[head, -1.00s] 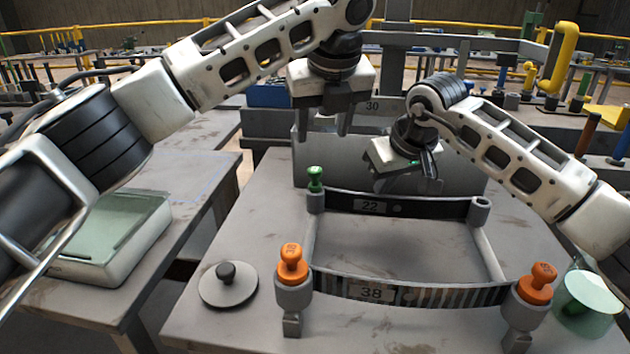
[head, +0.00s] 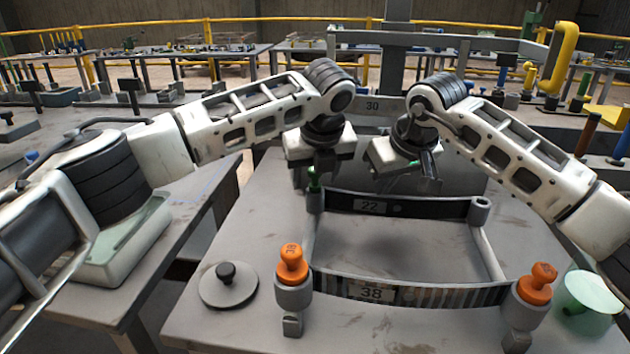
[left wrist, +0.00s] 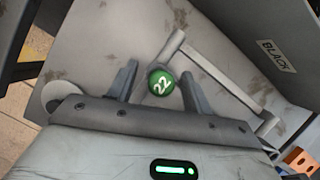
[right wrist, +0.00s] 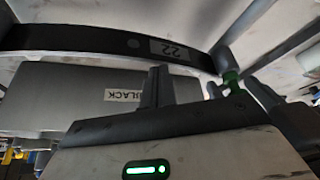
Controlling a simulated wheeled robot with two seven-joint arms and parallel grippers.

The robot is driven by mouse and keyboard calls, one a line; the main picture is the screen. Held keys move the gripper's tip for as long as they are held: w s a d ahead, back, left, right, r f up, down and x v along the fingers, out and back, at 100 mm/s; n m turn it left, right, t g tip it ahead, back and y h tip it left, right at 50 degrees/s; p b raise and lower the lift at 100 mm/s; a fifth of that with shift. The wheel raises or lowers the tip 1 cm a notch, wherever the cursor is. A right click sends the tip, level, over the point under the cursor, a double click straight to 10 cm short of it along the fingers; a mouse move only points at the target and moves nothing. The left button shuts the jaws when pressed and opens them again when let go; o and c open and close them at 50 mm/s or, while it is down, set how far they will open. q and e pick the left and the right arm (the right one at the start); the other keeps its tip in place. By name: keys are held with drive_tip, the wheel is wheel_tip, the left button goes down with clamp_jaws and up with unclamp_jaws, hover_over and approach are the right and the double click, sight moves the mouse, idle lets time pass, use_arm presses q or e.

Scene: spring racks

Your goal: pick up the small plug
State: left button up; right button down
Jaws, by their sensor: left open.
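The small green plug (head: 314,184) stands upright in the far left post of the rack (head: 430,208), beside the strip marked 22. In the left wrist view its round top (left wrist: 161,83) carries a white 22. My left gripper (head: 314,180) is above it, pointing down and open, with one finger on each side of the plug's top. I cannot tell whether the fingers touch it. My right gripper (head: 408,178) is over the rack's far side, tilted, open and empty. The plug also shows beyond its fingers in the right wrist view (right wrist: 231,80).
Two larger orange plugs (head: 292,263) (head: 537,284) stand in the rack's front posts beside the strip marked 38. A grey disc with a black knob (head: 227,284) lies left of the rack. A pale green cup (head: 588,300) stands at right. A grey bin is behind the rack.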

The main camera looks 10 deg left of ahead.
use_arm(q)
clamp_jaws()
wheel_tip(320, 180, up, 10)
drive_tip(key=shift+r, duration=0.1)
idle(0.5)
drive_tip(key=c, duration=0.8)
unclamp_jaws()
clamp_jaws()
